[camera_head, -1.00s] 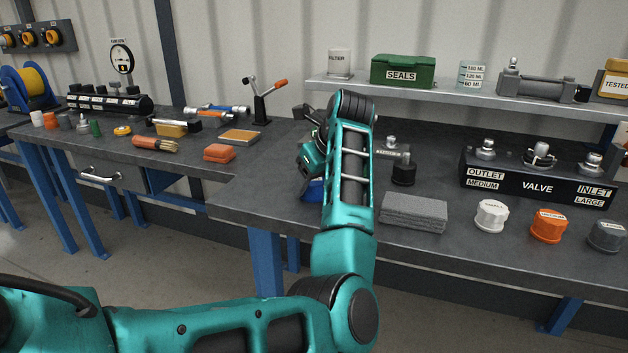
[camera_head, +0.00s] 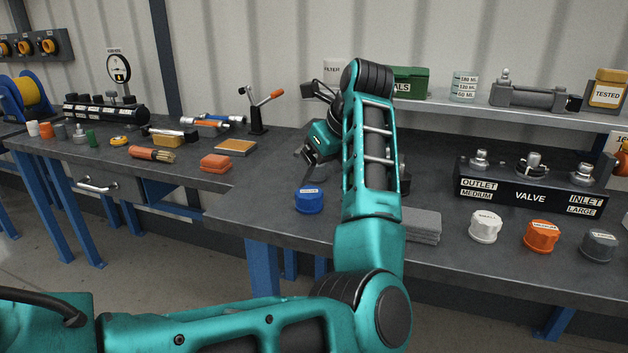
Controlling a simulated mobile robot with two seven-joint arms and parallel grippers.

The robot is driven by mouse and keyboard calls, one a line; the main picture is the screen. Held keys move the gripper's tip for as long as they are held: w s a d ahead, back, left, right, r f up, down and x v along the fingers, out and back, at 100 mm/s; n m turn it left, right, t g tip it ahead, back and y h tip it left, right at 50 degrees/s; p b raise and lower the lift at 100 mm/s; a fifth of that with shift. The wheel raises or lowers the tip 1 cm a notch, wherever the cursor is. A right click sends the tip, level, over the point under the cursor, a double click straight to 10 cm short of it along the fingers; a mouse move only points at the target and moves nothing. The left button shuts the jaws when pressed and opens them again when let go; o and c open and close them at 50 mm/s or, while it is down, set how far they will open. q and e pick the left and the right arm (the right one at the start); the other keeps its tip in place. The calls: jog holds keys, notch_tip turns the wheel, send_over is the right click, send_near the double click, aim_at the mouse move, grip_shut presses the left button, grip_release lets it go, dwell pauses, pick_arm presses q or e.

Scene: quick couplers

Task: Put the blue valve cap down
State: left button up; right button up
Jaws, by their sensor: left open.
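The blue valve cap (camera_head: 309,201) stands upright on the grey workbench, near its left front part, with a white label on top. My left gripper (camera_head: 306,165) is open and empty, above and behind the cap and apart from it. My left arm covers part of the bench to the right of the cap. My right gripper is not in view.
A grey foam block (camera_head: 423,226) lies right of my arm. White (camera_head: 485,227), orange (camera_head: 541,236) and grey (camera_head: 599,246) caps stand along the front. The valve block (camera_head: 530,187) is behind them. A shelf (camera_head: 450,107) runs along the back.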

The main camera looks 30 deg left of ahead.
pick_arm(q)
jog(key=v, duration=0.4)
dwell(0.5)
